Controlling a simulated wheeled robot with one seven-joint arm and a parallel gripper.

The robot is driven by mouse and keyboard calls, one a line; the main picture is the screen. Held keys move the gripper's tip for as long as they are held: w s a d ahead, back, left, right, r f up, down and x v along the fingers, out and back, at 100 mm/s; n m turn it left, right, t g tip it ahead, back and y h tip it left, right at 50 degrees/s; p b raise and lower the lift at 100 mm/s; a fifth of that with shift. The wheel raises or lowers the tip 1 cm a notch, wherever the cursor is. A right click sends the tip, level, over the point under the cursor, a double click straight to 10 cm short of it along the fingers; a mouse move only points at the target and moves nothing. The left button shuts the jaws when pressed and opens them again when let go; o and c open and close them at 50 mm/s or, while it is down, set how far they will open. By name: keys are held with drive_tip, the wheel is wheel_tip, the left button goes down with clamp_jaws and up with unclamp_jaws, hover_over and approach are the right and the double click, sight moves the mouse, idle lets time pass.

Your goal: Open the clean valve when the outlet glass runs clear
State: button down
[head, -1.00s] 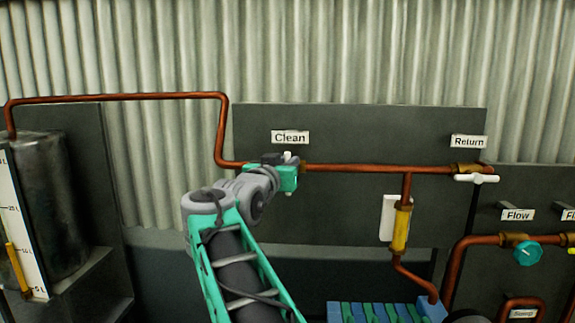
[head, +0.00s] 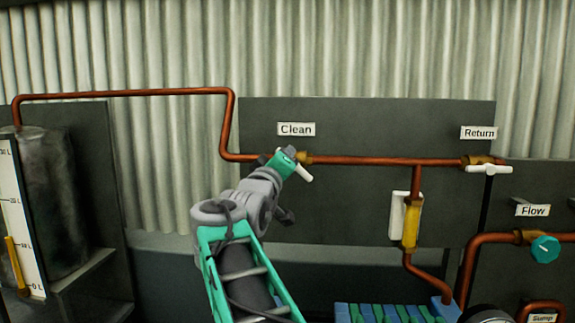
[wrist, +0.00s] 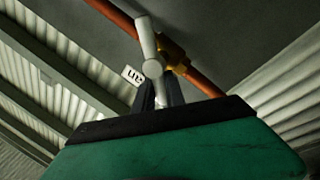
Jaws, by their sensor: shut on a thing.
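The clean valve's white handle (head: 304,173) is under the "Clean" label (head: 296,129), slanting down to the right across the copper pipe. My gripper (wrist: 160,98) is shut on this handle; in the head view my green gripper body hides part of the valve. The wrist view shows the white handle (wrist: 150,47) rising from between the dark fingers, in front of the brass valve body (wrist: 173,52). The outlet sight glass (head: 411,226), right of the gripper on a downward pipe before a white plate, looks yellow-amber.
The return valve (head: 489,169) has a level white handle at the right. A teal flow knob (head: 545,248) sits below it. A tank (head: 60,200) with a level scale stands at the left. Copper pipe (head: 370,160) runs along the dark panel.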

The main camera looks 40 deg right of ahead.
drive_tip(key=n+t+b, duration=0.1)
drive_tip(key=n, duration=0.1)
drive_tip(key=f+n+t+b, duration=0.1)
drive_tip(key=n, duration=0.2)
drive_tip(key=shift+w+a+f+n, duration=0.15)
drive_tip(key=shift+n, duration=0.15)
drive_tip(key=shift+w+f+n+t+y+b, duration=0.1)
drive_tip(key=shift+n+t+y+b, duration=0.2)
drive_tip(key=shift+n, duration=0.5)
drive_tip(key=shift+s+f+n+t+y+b, duration=0.15)
drive_tip(key=shift+n+t+b, duration=0.2)
drive_tip(key=shift+n, duration=0.45)
drive_tip(key=shift+w+f+n+t+y+b, duration=0.15)
drive_tip(key=shift+n+b, duration=0.25)
drive_tip(key=shift+n, duration=0.4)
drive_tip(key=c, duration=1.4)
unclamp_jaws()
drive_tip(key=shift+a, duration=0.1)
drive_tip(key=b+v, duration=0.2)
drive_tip(key=v, duration=0.5)
drive_tip(key=shift+s+a, duration=0.25)
drive_tip(key=shift+s, duration=0.05)
